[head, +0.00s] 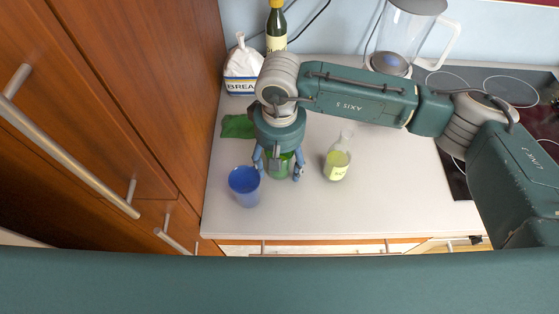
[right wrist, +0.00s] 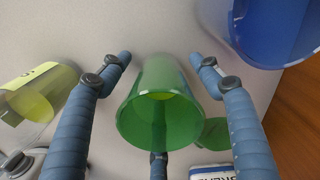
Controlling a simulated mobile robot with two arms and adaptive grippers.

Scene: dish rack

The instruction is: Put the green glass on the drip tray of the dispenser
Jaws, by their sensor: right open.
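The green glass (head: 279,166) stands upright on the counter, partly hidden under my right gripper in the head view. My right gripper (head: 279,175) points down over it with its fingers spread around the glass. In the right wrist view the green glass (right wrist: 160,108) sits between the open fingers of the gripper (right wrist: 160,75), with gaps visible at the two side fingers. A third finger shows at the lower edge of the glass; whether it touches cannot be told. My left gripper is not in view. No dispenser with a drip tray can be made out.
A blue cup (head: 244,187) stands close left of the gripper. A soap bottle (head: 337,160) stands to the right. A green cloth (head: 237,126), a bread bag (head: 242,70), a dark bottle (head: 276,30) and a glass jug (head: 403,30) are farther back. The front right counter is clear.

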